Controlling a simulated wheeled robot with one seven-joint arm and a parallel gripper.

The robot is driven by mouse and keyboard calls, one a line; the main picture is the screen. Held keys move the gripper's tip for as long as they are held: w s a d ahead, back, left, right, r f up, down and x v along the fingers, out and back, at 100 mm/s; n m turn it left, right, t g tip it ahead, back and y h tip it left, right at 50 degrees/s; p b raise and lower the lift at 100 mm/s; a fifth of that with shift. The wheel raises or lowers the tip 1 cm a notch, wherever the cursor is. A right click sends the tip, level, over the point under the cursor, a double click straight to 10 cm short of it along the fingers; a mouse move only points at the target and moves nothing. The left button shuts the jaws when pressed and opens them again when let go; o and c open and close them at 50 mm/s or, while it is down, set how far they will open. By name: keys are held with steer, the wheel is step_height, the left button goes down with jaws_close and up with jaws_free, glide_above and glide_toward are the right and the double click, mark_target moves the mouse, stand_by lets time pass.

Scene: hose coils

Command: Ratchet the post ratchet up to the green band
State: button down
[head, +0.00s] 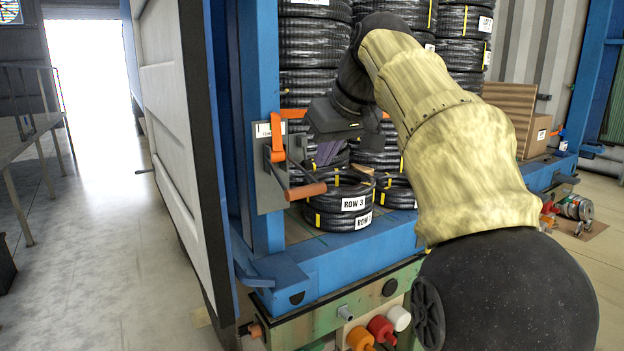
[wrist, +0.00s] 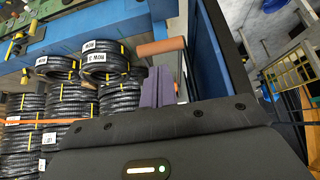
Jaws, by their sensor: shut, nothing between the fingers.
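The post ratchet (head: 268,170) is a grey plate on the blue post, with an orange strap (head: 278,140) at its top. Its lever sticks out low to the right and ends in an orange-brown grip (head: 306,190). The grip also shows in the wrist view (wrist: 161,47), just beyond my fingertips. My gripper (head: 327,154) has purple fingers, shut and empty. In the head view they hang above the grip and a little to its right, seemingly apart from it. In the wrist view the fingers (wrist: 158,87) point toward the grip. I cannot make out a green band.
Black hose coils (head: 345,200) labelled ROW 3 sit right beside the lever on the blue deck (head: 350,255). Taller coil stacks (head: 308,60) stand behind. A white door panel (head: 170,110) stands left of the post. The floor (head: 100,240) farther left is clear.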

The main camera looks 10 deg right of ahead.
mark_target(308, 188)
steer(key=p+x, duration=0.1)
steer(key=x, duration=0.6)
steer(key=shift+w+f, duration=0.15)
steer(key=shift+f, duration=0.15)
